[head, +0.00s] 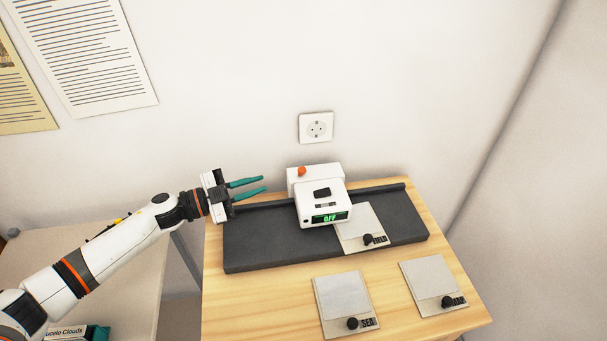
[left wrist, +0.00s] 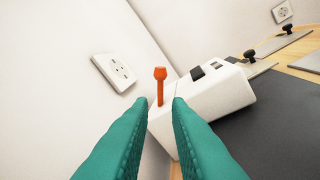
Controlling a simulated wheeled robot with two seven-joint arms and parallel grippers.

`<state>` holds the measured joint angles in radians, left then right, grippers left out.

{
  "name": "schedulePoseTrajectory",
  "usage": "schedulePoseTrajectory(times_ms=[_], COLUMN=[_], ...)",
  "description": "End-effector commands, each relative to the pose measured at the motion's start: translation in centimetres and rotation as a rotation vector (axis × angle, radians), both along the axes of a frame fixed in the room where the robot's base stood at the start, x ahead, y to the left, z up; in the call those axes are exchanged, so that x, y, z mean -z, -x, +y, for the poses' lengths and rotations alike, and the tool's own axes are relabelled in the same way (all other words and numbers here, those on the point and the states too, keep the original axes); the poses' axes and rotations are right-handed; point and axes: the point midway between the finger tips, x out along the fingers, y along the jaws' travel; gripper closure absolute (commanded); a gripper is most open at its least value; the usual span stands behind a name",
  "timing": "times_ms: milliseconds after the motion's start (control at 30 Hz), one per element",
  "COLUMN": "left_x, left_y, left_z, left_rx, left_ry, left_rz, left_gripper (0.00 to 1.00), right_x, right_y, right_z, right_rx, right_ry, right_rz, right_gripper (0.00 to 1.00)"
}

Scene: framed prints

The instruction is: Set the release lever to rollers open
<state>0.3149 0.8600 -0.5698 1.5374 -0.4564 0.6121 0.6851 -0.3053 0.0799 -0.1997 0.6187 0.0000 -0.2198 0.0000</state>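A white device (head: 322,205) with a green display reading "OFF" stands across a dark grey base plate (head: 270,246) on a wooden table. An orange-knobbed lever (head: 302,171) rises at its back left; it also shows in the left wrist view as an orange stick (left wrist: 159,86), standing nearly upright. My left gripper (head: 266,184) has teal fingers, is open and empty, and is left of the device, pointing toward the lever. In the left wrist view the lever appears beyond and between the fingertips (left wrist: 160,103), apart from them. My right gripper is not in view.
Grey plates with black knobs lie on the table (head: 240,300): one front middle (head: 343,295), one front right (head: 425,280), one on the base by the device (head: 360,222). A wall socket (head: 316,127) is behind. A lower light surface is at left.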

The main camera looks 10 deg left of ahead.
Motion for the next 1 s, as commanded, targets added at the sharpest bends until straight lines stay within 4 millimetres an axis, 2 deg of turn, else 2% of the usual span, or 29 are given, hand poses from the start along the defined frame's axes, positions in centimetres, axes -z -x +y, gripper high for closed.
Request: schedulePoseTrajectory(times_ms=[33,233,500,700,1000], left_x=[0.5,0.2,0.2,0.3,0.4], left_y=[-0.1,-1.3,-4.5,-6.3,-7.2], left_z=[-0.1,-1.6,-6.0,-8.5,-9.7], left_rx=[0.000,-0.001,0.000,-0.002,-0.001], left_ry=[0.000,0.003,0.004,0.002,-0.001], left_rz=[0.000,-0.001,-0.001,0.000,0.000], left_gripper=[0.83,0.83,0.83,0.83,0.83], right_x=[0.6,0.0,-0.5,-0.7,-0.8], right_y=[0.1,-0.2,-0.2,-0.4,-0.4], right_z=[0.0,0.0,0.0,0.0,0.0], right_rx=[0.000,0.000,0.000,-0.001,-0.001], right_ry=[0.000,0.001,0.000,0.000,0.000], right_rz=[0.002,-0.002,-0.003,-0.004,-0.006], right_gripper=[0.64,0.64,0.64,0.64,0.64])
